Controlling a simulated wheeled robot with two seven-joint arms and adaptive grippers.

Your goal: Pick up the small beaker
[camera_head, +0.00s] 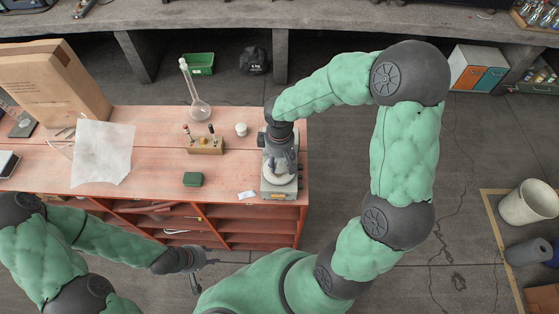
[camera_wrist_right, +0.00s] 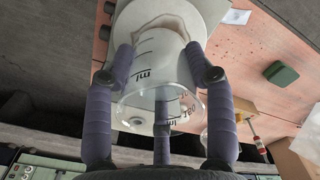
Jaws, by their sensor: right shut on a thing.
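The small clear beaker (camera_wrist_right: 150,92) with dark ml markings is between the fingers of my right gripper (camera_wrist_right: 158,60) in the right wrist view. The fingers press on it from both sides. In the head view my right gripper (camera_head: 281,160) is over a grey device (camera_head: 281,188) with a pale round top at the bench's right end. The beaker is mostly hidden there, and I cannot tell whether it touches the device. My left gripper (camera_head: 201,268) is low in front of the bench, its fingers spread and empty.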

